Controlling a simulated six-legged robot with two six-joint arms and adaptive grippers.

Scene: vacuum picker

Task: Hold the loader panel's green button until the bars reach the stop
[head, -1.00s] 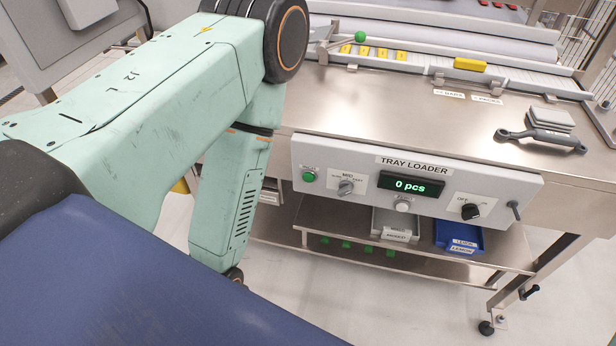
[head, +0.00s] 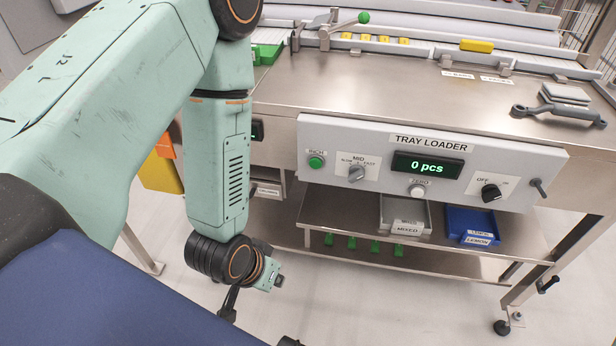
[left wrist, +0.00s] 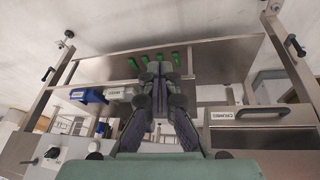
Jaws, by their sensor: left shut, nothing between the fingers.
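The loader panel (head: 380,142), labelled TRAY LOADER, is on the front of the steel table, and its display reads 0 pcs. The green button (head: 316,162), labelled INCH, is at its left end. My left arm hangs to the left of the panel, with its wrist below button height and apart from it. In the left wrist view my left gripper (left wrist: 160,90) is shut and empty, pointing toward the lower shelf. Part of the panel (left wrist: 40,155) shows at lower left there. I cannot clearly make out the bars or their stop. My right gripper is not in view.
Knobs (head: 358,173) and a white ZERO button (head: 417,190) share the panel. Below are a shelf (head: 335,213), a grey MIXED bin (head: 408,228) and a blue LEMON bin (head: 470,224). A yellow block (head: 477,45) sits at the back. Floor before the table is clear.

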